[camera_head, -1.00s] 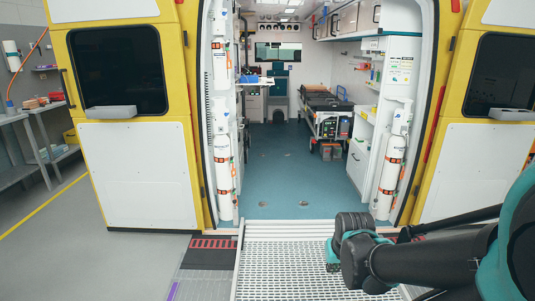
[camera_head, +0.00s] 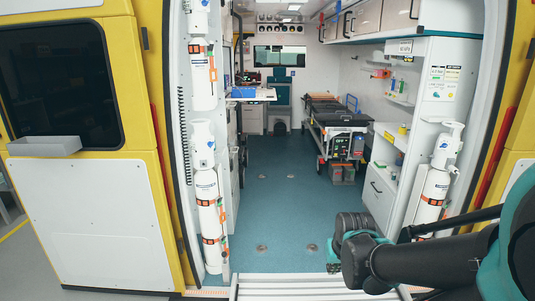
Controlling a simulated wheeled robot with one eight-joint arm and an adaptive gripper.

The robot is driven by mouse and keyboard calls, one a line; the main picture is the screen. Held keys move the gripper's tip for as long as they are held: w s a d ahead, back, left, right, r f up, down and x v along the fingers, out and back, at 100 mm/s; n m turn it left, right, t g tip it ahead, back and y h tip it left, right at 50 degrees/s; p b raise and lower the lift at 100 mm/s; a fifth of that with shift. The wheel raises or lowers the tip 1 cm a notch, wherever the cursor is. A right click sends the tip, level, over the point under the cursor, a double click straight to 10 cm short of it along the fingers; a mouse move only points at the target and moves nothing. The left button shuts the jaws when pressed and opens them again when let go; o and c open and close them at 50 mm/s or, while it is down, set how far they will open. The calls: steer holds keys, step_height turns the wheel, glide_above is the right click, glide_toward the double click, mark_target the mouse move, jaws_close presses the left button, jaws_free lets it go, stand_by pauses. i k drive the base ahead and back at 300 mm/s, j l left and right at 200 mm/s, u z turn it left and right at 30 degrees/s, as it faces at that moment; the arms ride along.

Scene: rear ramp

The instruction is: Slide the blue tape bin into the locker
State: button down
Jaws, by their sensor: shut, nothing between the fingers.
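My arm reaches in from the lower right, in front of the doorway. My gripper's fingers do not show.
Gas cylinders stand on the left (camera_head: 209,215) and right (camera_head: 432,195) of the doorway. A stretcher (camera_head: 338,120) stands inside toward the right. The blue-green floor (camera_head: 285,205) is clear down the middle. Yellow doors (camera_head: 150,120) flank the opening.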

mark_target(246, 93)
steer(key=i, duration=1.9)
